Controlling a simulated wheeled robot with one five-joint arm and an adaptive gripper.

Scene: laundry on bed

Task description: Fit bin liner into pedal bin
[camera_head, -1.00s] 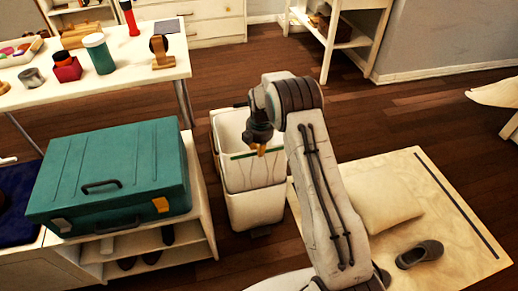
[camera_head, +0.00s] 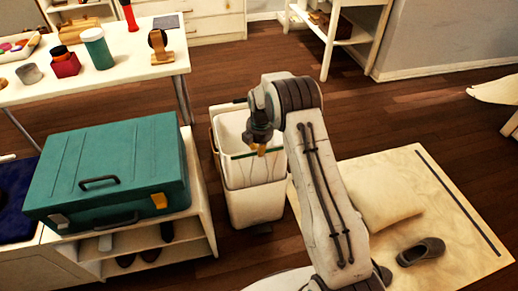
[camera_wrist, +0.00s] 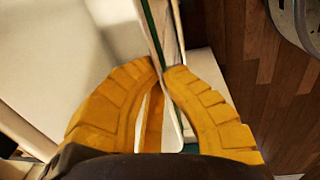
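The white pedal bin (camera_head: 256,207) stands on the wood floor at the centre of the head view. A pale bin liner (camera_head: 236,135) with a green band along its edge sits in the bin's open top. My gripper (camera_head: 262,152) points down over the bin's front edge. In the wrist view, the yellow fingers of my gripper (camera_wrist: 162,70) come together on the edge of the bin liner (camera_wrist: 105,30), beside its green band. The fingers hide part of that edge.
A teal case (camera_head: 110,175) lies on a low shelf unit left of the bin. A white table (camera_head: 130,70) with small items stands behind it. Floor behind the bin is clear.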

